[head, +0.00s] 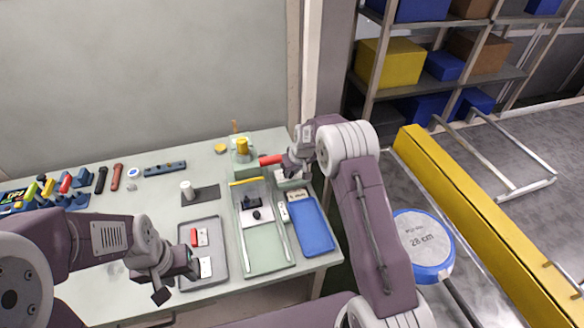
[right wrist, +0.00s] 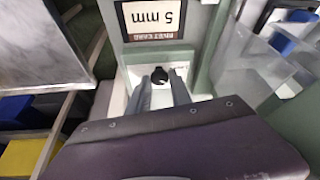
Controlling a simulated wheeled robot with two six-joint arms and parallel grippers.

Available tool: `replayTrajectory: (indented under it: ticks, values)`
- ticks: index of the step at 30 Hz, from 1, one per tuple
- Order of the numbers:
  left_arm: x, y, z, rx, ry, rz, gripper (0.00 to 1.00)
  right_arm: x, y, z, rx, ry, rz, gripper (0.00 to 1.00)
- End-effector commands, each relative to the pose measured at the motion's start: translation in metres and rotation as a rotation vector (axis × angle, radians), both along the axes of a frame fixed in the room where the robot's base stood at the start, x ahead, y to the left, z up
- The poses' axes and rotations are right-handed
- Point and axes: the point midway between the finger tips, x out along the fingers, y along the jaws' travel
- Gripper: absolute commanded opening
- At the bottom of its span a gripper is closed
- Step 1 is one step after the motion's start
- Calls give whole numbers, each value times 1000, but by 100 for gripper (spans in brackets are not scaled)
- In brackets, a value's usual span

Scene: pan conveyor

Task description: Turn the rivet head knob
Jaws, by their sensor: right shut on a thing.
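The rivet head knob (right wrist: 159,75) is small and black, on a pale panel of the green machine (head: 243,158). In the right wrist view my right gripper (right wrist: 160,88) has its two grey fingers either side of the knob, shut on it. In the head view my right gripper (head: 291,170) is at the machine's right side, and the knob is hidden there. A sign (right wrist: 155,18) above the knob reads 5 mm, upside down in this view. My left gripper (head: 176,277) is open and empty, near the table's front edge.
A grey tray (head: 214,272) with red and white pieces, a clear-sided tray (head: 268,263) and a blue tray (head: 311,239) lie on the table. Several tools lie at the far left. A conveyor with a yellow rail (head: 470,210) and a 28 cm pan (head: 423,246) is right of my arm.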

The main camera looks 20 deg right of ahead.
Motion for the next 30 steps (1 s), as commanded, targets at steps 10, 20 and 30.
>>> replayTrajectory:
  ticks: [10, 20, 30]
  values:
    - [0, 0, 15, 0, 0, 0, 36, 0, 3, 0, -1, -2, -267, 0]
    - [0, 0, 6, 0, 0, 0, 36, 1, 4, 0, 1, -2, -417, 0]
    - [0, 0, 4, 0, 0, 0, 36, 1, 4, 1, 2, -1, -458, 0]
